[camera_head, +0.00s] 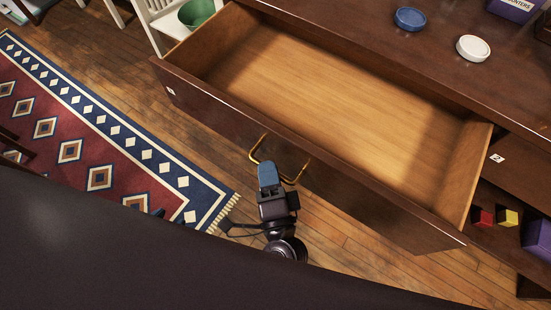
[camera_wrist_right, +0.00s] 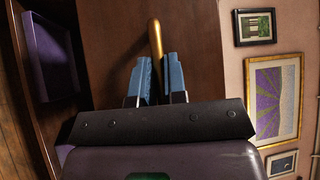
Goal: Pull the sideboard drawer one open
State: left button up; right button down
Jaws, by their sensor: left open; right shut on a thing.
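The sideboard drawer one (camera_head: 330,100) is pulled well out of the dark brown sideboard (camera_head: 455,75). Its pale wooden inside is empty. A small white label shows at the left end of its front. A brass bar handle (camera_head: 293,181) is on the drawer front, and it also shows in the right wrist view (camera_wrist_right: 155,38). My right gripper (camera_head: 268,168) is at the handle, its blue fingers shut on the bar; the fingers show on both sides of it in the right wrist view (camera_wrist_right: 157,80). My left gripper is not in view.
A blue dish (camera_head: 409,18) and a white dish (camera_head: 473,47) sit on the sideboard top. A second drawer front (camera_head: 518,170) is shut at the right, above a shelf with red and yellow blocks. A white chair (camera_head: 165,20) with a green bowl stands behind the drawer's left end. A patterned rug (camera_head: 100,140) lies left.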

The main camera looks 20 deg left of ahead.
jog(key=c, duration=1.2)
grip_release()
jog(key=shift+o, duration=0.2)
jog(key=v, duration=1)
jog(key=shift+s+p, duration=0.35)
jog(key=shift+s, duration=0.05)
jog(key=shift+d, duration=0.15)
